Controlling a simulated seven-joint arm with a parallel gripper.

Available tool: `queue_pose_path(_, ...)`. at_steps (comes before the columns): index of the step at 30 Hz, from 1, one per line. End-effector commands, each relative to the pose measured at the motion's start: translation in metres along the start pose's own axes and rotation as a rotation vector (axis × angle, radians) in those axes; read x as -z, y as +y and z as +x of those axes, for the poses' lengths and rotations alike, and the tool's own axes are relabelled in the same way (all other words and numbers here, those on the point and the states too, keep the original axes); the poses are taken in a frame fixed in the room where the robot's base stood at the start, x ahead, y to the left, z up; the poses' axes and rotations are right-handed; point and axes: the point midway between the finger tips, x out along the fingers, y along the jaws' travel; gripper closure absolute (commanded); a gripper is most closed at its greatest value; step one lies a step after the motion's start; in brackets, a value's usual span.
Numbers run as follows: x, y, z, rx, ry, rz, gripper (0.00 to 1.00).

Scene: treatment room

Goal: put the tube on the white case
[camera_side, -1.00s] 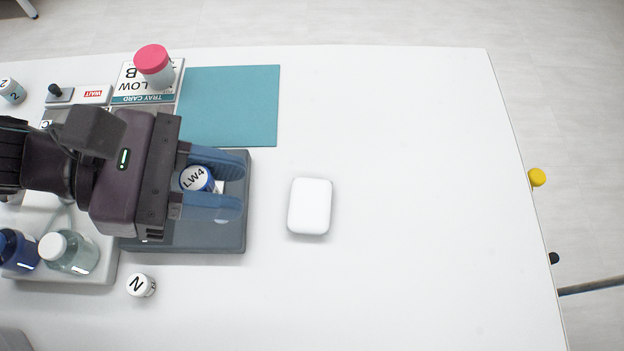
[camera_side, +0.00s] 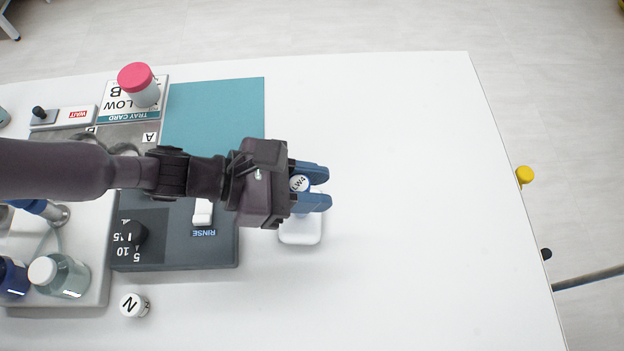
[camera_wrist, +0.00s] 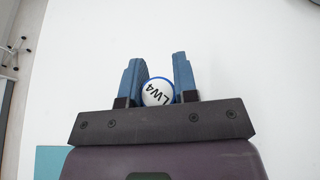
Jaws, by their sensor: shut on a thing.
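The tube (camera_side: 299,184) has a white cap marked LW4 with a blue rim. My gripper (camera_side: 318,187) is shut on it, one blue finger on each side. In the wrist view the tube (camera_wrist: 157,94) sits between the two fingers (camera_wrist: 160,80), cap facing the camera. The white case (camera_side: 301,231) lies flat on the table, partly covered by my gripper and the tube in the side view. The tube overlaps the case's far part there; I cannot tell whether they touch. The case does not show in the wrist view.
A grey device marked RINSE (camera_side: 190,255) with a dial lies left of the case. A teal mat (camera_side: 215,110) and a pink-capped bottle (camera_side: 139,84) are behind. A white-capped vial marked N (camera_side: 134,304) stands in front. The table's right side is clear.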

Motion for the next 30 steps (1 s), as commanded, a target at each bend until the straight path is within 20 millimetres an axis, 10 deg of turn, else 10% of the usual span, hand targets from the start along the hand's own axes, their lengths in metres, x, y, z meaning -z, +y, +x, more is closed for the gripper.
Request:
queue_pose_path(9, 0.0017, 0.0001, 0.0008, 0.0, -0.001, 0.0, 0.95)
queue_pose_path(10, 0.0022, 0.0, 0.0009, 0.0, -0.001, 0.0, 0.7)
queue_pose_path(13, 0.0018, 0.0, 0.0007, 0.0, -0.001, 0.001, 0.47)
queue_pose_path(30, -0.0007, 0.0007, -0.0058, -0.001, -0.001, 0.0, 0.47)
